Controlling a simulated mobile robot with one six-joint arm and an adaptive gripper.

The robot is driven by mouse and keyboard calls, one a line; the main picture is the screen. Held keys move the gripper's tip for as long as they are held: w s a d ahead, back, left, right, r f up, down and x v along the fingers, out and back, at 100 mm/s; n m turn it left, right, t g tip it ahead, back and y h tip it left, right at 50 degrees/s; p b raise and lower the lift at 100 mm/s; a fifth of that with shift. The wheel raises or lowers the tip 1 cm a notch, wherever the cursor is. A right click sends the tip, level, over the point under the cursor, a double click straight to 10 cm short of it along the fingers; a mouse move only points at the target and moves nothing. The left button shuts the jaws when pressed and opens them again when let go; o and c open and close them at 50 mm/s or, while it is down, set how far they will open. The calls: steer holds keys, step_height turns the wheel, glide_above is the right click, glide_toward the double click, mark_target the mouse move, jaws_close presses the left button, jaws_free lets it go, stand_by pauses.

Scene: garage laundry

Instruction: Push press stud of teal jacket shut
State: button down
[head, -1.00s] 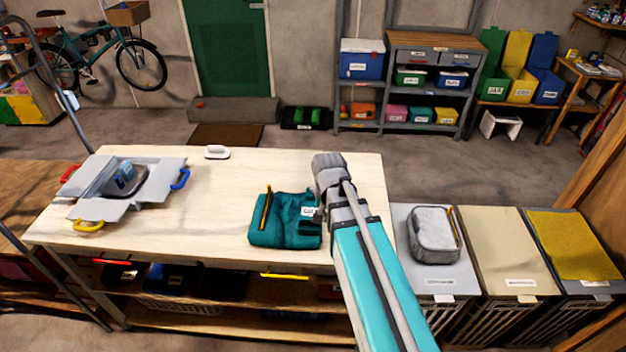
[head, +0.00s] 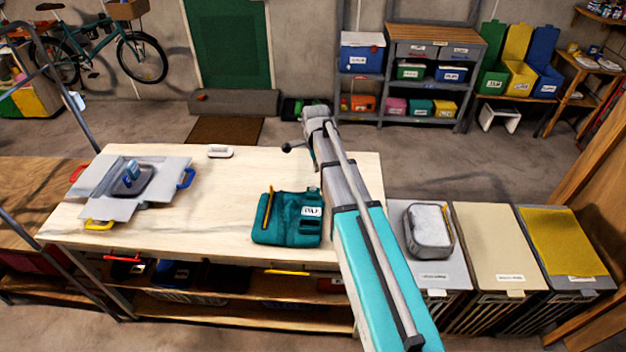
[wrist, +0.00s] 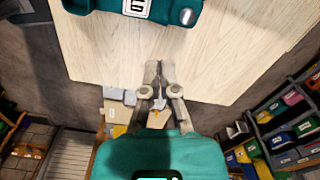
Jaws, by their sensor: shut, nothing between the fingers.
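The teal jacket (head: 285,232) lies folded on the pale worktop (head: 215,185), near its front edge. It has a white label (head: 312,211) and a yellow-orange strip (head: 268,208) along its left side. In the wrist view, part of the jacket (wrist: 105,5) shows at the top edge, cut off by the frame. A round silvery press stud (wrist: 187,16) shows on its teal tab; I cannot tell from here whether it is fastened. My gripper (wrist: 158,66) is shut and empty, above the worktop and apart from the jacket.
A grey open-flapped box (head: 118,208) with coloured handles stands on the worktop's left. A small white block (head: 220,151) lies near the back edge. Lidded bins (head: 500,250) stand to the right, with a grey pouch (head: 428,231) on one. The worktop's middle is clear.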

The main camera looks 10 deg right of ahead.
mark_target(313, 188)
steer(key=shift+w+r+m+p, duration=0.25)
steer(key=shift+w+r+m, duration=0.1)
steer(key=shift+w+m, duration=0.35)
steer(key=shift+w+r+m+p, duration=0.3)
steer(key=shift+w+m, duration=0.2)
steer(key=shift+w, duration=0.25)
steer(key=shift+w+r+m+p, duration=0.2)
steer(key=shift+w+r+m, duration=0.2)
steer(key=shift+w+m, duration=0.3)
steer(key=shift+f, duration=0.25)
step_height(313, 188, down, 14)
steer(key=b, duration=1.4)
steer(key=shift+r, duration=0.2)
steer(key=shift+f, duration=0.1)
steer(key=shift+s+f+b, duration=0.15)
steer(key=shift+f+b, duration=0.7)
steer(key=shift+b, duration=0.2)
steer(key=shift+r, duration=0.25)
step_height(313, 188, up, 14)
steer(key=p, duration=1.4)
steer(key=shift+f, duration=0.15)
